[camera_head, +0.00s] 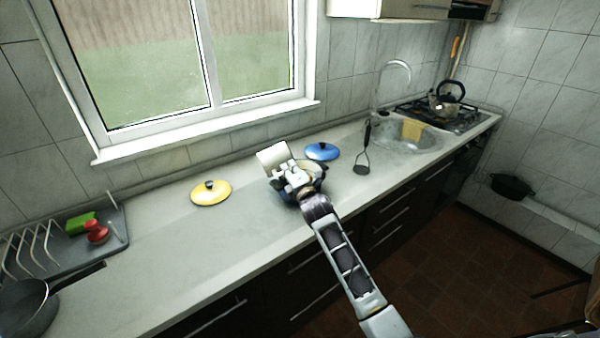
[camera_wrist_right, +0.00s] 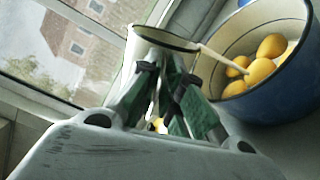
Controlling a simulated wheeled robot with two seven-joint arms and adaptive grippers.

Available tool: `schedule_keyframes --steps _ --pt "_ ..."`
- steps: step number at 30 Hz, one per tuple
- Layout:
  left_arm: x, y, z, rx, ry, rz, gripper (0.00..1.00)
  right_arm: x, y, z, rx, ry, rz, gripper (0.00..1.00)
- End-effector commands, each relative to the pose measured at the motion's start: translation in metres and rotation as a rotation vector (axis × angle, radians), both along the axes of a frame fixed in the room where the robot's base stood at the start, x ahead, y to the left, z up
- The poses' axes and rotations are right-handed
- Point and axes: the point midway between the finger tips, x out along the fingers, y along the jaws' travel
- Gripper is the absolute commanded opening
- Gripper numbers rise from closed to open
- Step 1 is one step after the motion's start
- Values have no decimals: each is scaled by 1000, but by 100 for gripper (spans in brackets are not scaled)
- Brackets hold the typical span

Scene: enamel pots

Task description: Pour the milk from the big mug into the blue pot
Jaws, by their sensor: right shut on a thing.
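The big mug (camera_head: 272,156), white with a dark rim, is held in my right gripper (camera_head: 290,180) above the counter and looks tilted. In the wrist view the mug (camera_wrist_right: 178,42) sits between the green-padded fingers (camera_wrist_right: 165,100). The blue pot (camera_head: 319,180) stands on the counter, partly hidden behind the gripper and arm. In the wrist view the blue pot (camera_wrist_right: 290,88) is open, with several yellow round things (camera_wrist_right: 262,70) inside. A pale thin strip (camera_wrist_right: 222,60) runs from beside the mug's rim into the pot; I cannot tell what it is. Milk inside the mug cannot be made out.
A blue lid (camera_head: 322,151) lies behind the pot, a yellow lid (camera_head: 211,192) to the left. A dark utensil (camera_head: 363,158) leans near the sink (camera_head: 405,140). A kettle (camera_head: 446,102) is on the stove. A dish rack (camera_head: 62,245) and pan (camera_head: 28,305) are far left. The counter's left-middle is clear.

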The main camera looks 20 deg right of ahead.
Motion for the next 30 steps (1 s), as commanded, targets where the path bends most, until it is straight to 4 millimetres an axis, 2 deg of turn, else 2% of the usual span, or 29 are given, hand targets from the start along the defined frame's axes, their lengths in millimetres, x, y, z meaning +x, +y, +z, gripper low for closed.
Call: schedule_keyframes --steps 12,30 --pt "0 -7 2 -8 1 -1 40 1 -6 -1 42 0 0 0" --pt "-2 -2 4 -2 3 -1 40 1 -13 -4 90 4 1 0"
